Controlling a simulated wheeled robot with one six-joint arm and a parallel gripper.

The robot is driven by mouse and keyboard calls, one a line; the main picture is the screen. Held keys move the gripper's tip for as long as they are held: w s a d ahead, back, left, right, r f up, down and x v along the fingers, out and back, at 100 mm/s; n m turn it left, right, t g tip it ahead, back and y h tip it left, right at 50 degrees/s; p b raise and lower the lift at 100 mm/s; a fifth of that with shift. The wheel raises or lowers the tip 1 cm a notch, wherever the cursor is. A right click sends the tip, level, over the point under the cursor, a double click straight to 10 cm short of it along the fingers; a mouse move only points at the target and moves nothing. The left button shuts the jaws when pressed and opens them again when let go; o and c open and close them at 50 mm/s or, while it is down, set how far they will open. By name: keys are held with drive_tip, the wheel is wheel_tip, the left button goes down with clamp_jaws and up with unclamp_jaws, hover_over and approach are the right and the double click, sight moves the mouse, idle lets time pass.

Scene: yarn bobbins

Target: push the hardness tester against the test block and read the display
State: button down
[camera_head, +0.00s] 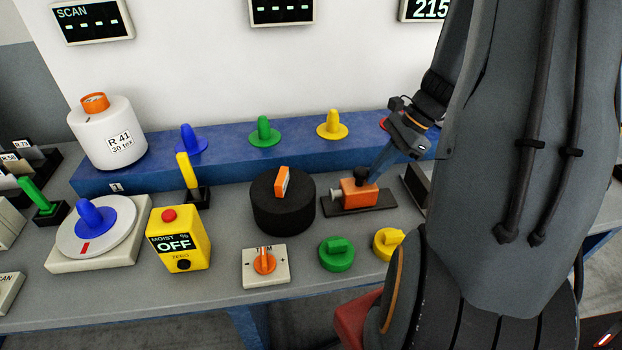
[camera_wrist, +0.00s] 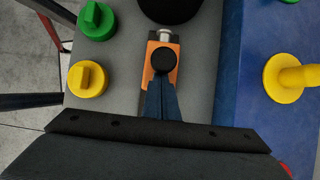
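The orange hardness tester (camera_head: 353,190) sits on a dark base plate, its silver tip facing left toward a large black cylinder (camera_head: 283,212), which I take for the test block; an orange-and-white piece stands on top of it. A narrow gap shows between tip and cylinder. The tester (camera_wrist: 174,72) is also in the wrist view, with the black cylinder (camera_wrist: 170,8) ahead of it. My gripper (camera_head: 375,175) has its blue fingers together at the right side of the tester's black knob (camera_wrist: 163,60). Whether they touch the knob I cannot tell.
The middle display (camera_head: 283,10) shows dashes; the right one (camera_head: 428,10) reads 215, partly cut off. Green (camera_head: 337,253) and yellow (camera_head: 387,243) knobs stand in front of the tester. A blue ledge (camera_head: 230,168) with coloured pegs runs behind. A yellow meter (camera_head: 180,240) reads OFF.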

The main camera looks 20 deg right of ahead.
sight(361, 170)
drive_tip(key=shift+w+a, duration=0.25)
drive_tip(key=shift+a, duration=0.9)
drive_tip(key=shift+w+a, duration=0.25)
drive_tip(key=shift+a, duration=0.9)
drive_tip(key=shift+p, duration=0.45)
drive_tip(key=shift+s+d+p, duration=0.15)
drive_tip(key=shift+d+p, duration=0.05)
drive_tip(key=shift+d, duration=0.5)
drive_tip(key=shift+s+d+p, duration=0.15)
drive_tip(key=shift+d, duration=0.55)
wheel_tip(361, 170, up, 8)
drive_tip(key=p, duration=0.6)
drive_tip(key=shift+s, duration=0.1)
